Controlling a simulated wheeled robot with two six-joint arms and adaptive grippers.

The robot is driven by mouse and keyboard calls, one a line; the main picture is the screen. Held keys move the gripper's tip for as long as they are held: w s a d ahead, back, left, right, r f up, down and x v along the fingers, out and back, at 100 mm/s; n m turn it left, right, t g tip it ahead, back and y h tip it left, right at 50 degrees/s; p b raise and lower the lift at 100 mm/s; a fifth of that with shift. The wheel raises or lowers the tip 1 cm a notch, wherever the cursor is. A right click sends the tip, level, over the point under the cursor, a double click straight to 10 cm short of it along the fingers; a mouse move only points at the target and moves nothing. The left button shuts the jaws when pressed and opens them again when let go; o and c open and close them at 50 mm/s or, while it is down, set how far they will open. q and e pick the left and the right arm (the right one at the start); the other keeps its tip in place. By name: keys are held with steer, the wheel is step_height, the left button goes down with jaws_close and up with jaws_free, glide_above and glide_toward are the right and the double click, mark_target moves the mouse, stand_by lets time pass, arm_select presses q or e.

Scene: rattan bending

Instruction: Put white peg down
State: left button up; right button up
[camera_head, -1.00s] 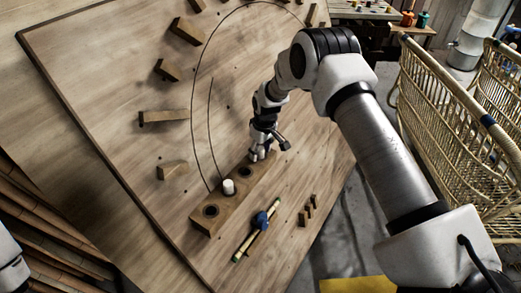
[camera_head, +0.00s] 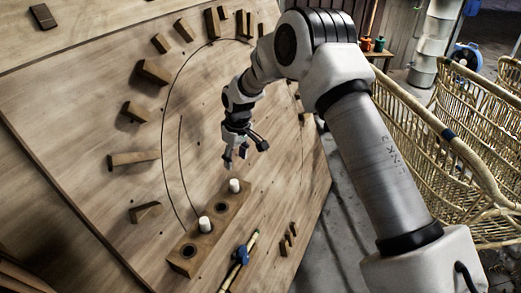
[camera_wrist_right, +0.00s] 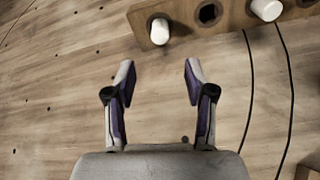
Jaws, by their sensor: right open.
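Two white pegs stand upright in a wooden block with round holes (camera_head: 207,243). The far white peg (camera_head: 234,186) is at the block's far end, and the other white peg (camera_head: 205,224) is closer to me. An empty hole lies between them. My right gripper (camera_head: 236,160) is open and empty, just above and beyond the far peg, apart from it. In the right wrist view the open fingers (camera_wrist_right: 158,73) have only board between them. The far peg (camera_wrist_right: 160,31) and the other peg (camera_wrist_right: 266,10) stand in the block (camera_wrist_right: 185,18) ahead of the fingers. My left gripper is out of view.
The large wooden board (camera_head: 90,110) carries several angled wooden blocks along a drawn curve. A green-and-blue tool (camera_head: 240,257) and small wooden pieces (camera_head: 288,240) lie right of the holed block. Rattan chair frames (camera_head: 440,140) stand at the right.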

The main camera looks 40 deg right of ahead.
steer(key=s+a+f+m+g, duration=0.1)
steer(key=s+a+f, duration=0.2)
steer(key=s+f, duration=0.8)
steer(key=s+a+f+m, duration=0.1)
steer(key=s+a+f, duration=0.2)
steer(key=s+f, duration=0.75)
steer(key=s+a+m, duration=0.1)
steer(key=s, duration=1.5)
steer(key=shift+s+a+f+m, duration=0.2)
steer(key=shift+s+f+m, duration=0.1)
steer(key=shift+s+f, duration=0.15)
